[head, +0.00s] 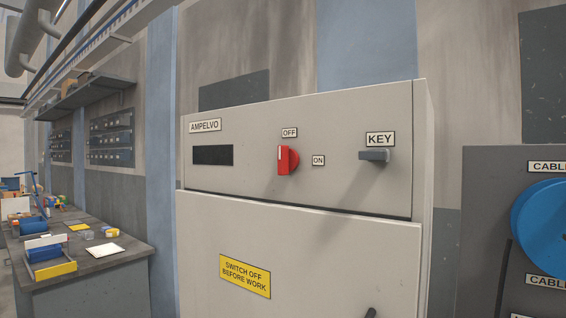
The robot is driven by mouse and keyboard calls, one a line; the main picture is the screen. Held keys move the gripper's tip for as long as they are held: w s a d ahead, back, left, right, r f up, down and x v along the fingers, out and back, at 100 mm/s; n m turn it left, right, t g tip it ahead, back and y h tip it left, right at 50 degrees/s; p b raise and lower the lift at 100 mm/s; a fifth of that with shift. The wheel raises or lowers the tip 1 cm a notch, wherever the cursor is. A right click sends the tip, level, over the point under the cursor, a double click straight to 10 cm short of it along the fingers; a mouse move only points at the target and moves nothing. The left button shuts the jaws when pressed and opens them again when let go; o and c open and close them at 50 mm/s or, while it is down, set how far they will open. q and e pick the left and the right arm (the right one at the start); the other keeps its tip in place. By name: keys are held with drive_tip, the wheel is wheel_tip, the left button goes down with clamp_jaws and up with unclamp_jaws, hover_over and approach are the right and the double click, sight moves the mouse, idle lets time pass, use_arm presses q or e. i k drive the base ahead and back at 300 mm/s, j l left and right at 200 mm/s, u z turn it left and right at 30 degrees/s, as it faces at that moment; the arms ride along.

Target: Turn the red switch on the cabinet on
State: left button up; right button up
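The red switch (288,160) sits on the upper front panel of the light grey cabinet (230,240). Its grip stands upright, with a pale mark near its top left, below the OFF label (289,132). The ON label (318,160) is to the right of the switch. A dark grey key handle (374,155) lies horizontally under the KEY label at the panel's right. Neither of my grippers shows in the head view, and nothing touches the switch.
A workbench (95,262) with boxes and small parts stands at the left, under a wall shelf (85,92). A blue cable reel (545,230) hangs on a dark panel at the right. The space before the switch looks clear.

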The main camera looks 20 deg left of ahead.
sight(288, 158)
drive_tip(key=i+j+z, duration=0.15)
drive_tip(key=j+z, duration=0.2)
drive_tip(key=j, duration=0.15)
drive_tip(key=j+z, duration=0.4)
drive_tip(key=i+j, duration=0.05)
drive_tip(key=j, duration=0.05)
